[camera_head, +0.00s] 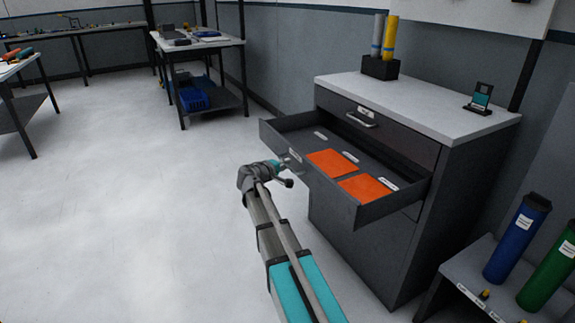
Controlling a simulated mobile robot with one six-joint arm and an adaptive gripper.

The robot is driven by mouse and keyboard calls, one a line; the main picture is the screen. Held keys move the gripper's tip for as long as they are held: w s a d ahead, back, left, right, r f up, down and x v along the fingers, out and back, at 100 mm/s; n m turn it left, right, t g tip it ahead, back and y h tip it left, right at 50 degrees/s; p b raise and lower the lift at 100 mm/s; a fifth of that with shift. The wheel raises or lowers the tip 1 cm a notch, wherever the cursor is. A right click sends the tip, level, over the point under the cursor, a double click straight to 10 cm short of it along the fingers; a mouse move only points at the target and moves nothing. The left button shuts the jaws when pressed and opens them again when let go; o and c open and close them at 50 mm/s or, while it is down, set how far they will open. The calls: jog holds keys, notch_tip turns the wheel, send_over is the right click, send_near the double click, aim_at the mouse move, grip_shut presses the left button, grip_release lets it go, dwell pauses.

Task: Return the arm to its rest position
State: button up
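My arm (275,240) reaches up from the bottom of the view, stretched toward the cabinet. My gripper (287,171) is at its far end, at the front left of an open drawer (270,130). The wrist hides most of the gripper, and its fingers are too small to make out. I cannot tell whether it touches the drawer front. Two orange sheets lie flat in the drawer, one in the middle (332,162) and one at the right (366,187).
The dark cabinet (362,245) has a pale top bearing a holder with two rolls (383,67) and a small stand (480,97). Blue (517,240) and green (551,270) tubes stand at the lower right. The floor (130,210) to the left is clear; workbenches (197,42) stand behind.

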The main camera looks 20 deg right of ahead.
jog(key=o, duration=0.4)
jog(key=shift+w, duration=0.2)
jog(key=shift+s, duration=0.25)
